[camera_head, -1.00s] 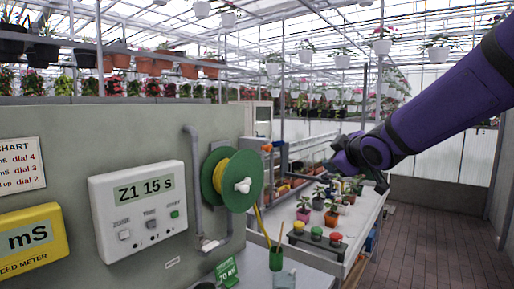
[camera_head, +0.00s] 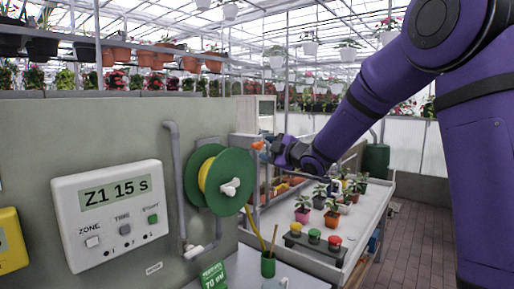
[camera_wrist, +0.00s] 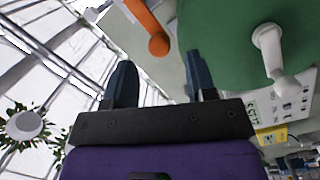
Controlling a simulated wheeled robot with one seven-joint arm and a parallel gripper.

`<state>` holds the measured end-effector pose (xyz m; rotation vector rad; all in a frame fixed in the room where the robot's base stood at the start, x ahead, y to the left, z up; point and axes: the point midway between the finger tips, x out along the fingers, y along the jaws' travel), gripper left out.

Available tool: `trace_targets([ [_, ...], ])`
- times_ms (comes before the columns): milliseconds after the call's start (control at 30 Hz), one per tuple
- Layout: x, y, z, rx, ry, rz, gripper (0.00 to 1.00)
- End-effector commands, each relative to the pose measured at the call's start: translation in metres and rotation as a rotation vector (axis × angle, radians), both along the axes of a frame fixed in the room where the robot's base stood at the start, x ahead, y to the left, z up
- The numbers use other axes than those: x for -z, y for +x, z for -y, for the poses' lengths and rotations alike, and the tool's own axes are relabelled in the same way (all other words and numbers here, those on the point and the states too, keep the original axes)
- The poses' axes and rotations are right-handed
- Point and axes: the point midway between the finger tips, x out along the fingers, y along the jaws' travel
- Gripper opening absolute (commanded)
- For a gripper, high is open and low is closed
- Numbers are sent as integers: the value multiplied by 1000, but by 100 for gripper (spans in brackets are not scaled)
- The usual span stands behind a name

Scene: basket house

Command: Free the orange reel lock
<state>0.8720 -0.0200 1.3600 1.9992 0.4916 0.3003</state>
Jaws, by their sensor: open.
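The orange reel lock (camera_head: 258,146) shows at the upper right edge of the green reel (camera_head: 237,172) on the wall. In the wrist view the orange lock (camera_wrist: 148,25) is a bar with a rounded end, ahead of my fingers and left of the green reel disc (camera_wrist: 235,45). A white crank knob (camera_head: 230,188) is on the reel's face; it also shows in the wrist view (camera_wrist: 272,50). My gripper (camera_head: 273,150) is just right of the lock. In the wrist view my gripper (camera_wrist: 160,78) is open and empty, its fingers apart. I cannot tell whether it touches the lock.
A timer box (camera_head: 112,212) is on the wall left of the reel, with a grey pipe (camera_head: 176,180) between them. Below my arm stands a bench (camera_head: 350,240) with potted plants and coloured buttons (camera_head: 314,236). A green cup (camera_head: 268,265) holds sticks.

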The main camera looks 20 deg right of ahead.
Motion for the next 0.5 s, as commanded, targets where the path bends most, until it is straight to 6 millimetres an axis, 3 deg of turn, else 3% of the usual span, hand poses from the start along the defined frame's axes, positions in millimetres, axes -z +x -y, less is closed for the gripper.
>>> trace_targets([
  [200, 0, 31, -17, -1, 1, 0, 51],
  [500, 0, 47, -25, 0, 1, 0, 51],
])
